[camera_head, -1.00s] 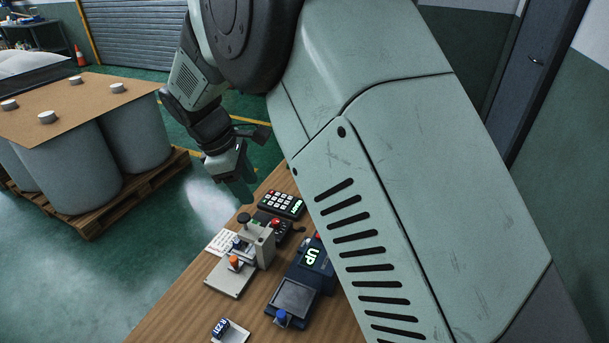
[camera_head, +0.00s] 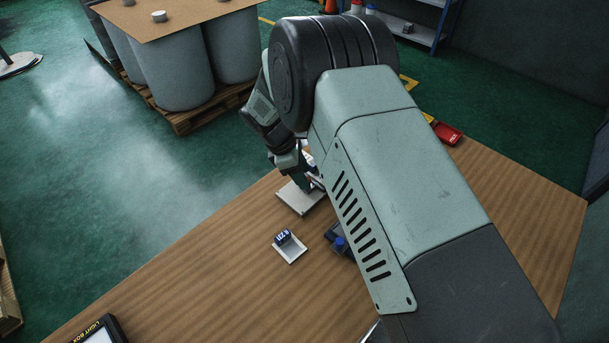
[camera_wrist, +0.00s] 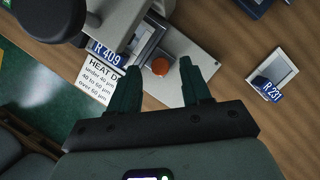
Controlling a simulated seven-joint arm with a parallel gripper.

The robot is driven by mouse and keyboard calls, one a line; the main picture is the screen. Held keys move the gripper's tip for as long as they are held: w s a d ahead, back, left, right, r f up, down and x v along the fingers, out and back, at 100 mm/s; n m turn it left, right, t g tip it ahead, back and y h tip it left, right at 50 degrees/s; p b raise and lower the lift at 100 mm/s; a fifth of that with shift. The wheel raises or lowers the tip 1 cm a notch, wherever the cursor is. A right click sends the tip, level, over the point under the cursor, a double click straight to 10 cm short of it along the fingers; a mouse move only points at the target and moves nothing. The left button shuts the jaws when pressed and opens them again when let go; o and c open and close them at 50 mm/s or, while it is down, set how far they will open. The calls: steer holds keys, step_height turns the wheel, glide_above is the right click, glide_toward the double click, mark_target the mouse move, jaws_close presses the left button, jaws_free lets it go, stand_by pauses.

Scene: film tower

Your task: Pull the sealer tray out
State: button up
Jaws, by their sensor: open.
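The sealer (camera_wrist: 140,36) is a beige machine with a pale flat base plate (camera_head: 297,198) on the wooden bench. In the wrist view an orange round knob (camera_wrist: 160,66) sits at the front of a grey metal part, which I take as its tray (camera_wrist: 153,40). A blue tag marked R 409 (camera_wrist: 106,53) shows beside it. My gripper (camera_wrist: 160,69) is open, with the knob showing between its dark green fingertips. I cannot tell whether a finger touches it. In the head view my gripper (camera_head: 303,183) is over the sealer, and my arm hides much of it.
A white dish (camera_head: 291,251) with a blue R 231 tag (camera_head: 283,237) lies nearby. A dark blue device with a blue knob (camera_head: 340,244) is partly hidden by my arm. A heat card (camera_wrist: 98,80) lies beside the sealer. The bench's near left is mostly clear.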

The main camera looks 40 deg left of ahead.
steer(key=shift+x, duration=0.8)
jaws_close()
